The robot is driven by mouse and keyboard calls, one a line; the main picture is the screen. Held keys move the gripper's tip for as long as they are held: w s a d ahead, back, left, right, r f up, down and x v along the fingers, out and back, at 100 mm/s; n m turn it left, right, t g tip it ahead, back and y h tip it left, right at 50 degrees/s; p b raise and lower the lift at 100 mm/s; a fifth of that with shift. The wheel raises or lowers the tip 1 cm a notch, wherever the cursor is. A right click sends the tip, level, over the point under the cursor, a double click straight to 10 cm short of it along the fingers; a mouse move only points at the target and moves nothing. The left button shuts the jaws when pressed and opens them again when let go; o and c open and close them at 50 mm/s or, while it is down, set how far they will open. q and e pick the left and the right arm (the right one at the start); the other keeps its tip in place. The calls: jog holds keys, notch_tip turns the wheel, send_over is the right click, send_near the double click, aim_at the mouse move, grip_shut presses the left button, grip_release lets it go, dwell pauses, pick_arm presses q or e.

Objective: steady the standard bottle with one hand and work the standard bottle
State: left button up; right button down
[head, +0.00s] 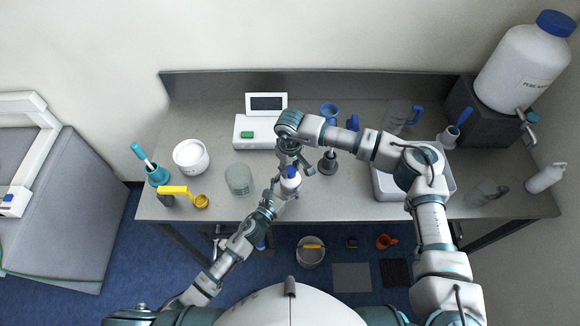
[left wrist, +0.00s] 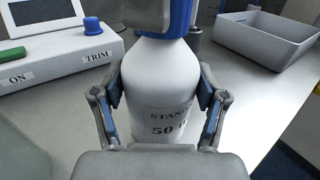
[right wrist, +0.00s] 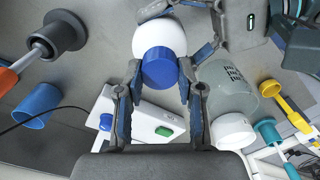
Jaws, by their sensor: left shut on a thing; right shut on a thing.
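The standard bottle (head: 290,184) is white with a blue cap (head: 291,172) and stands upright near the table's front edge. In the left wrist view my left gripper (left wrist: 160,95) is shut on the body of the bottle (left wrist: 158,75), one finger on each side, partly beside its printed label. My right gripper (head: 296,165) comes from above and is shut on the blue cap. In the right wrist view the cap (right wrist: 158,69) sits between the fingers of my right gripper (right wrist: 160,80). The cap is still on the bottle, and its far side is hidden.
A clear beaker (head: 239,180), a white tub (head: 191,156) and a yellow scoop (head: 200,200) lie to the left. A white instrument (head: 255,131) stands behind. A grey tray (head: 385,186) is to the right under my right arm. The front edge is close.

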jog(key=n, duration=0.4)
jog(key=c, duration=0.7)
grip_release()
jog(key=shift+o, duration=0.2)
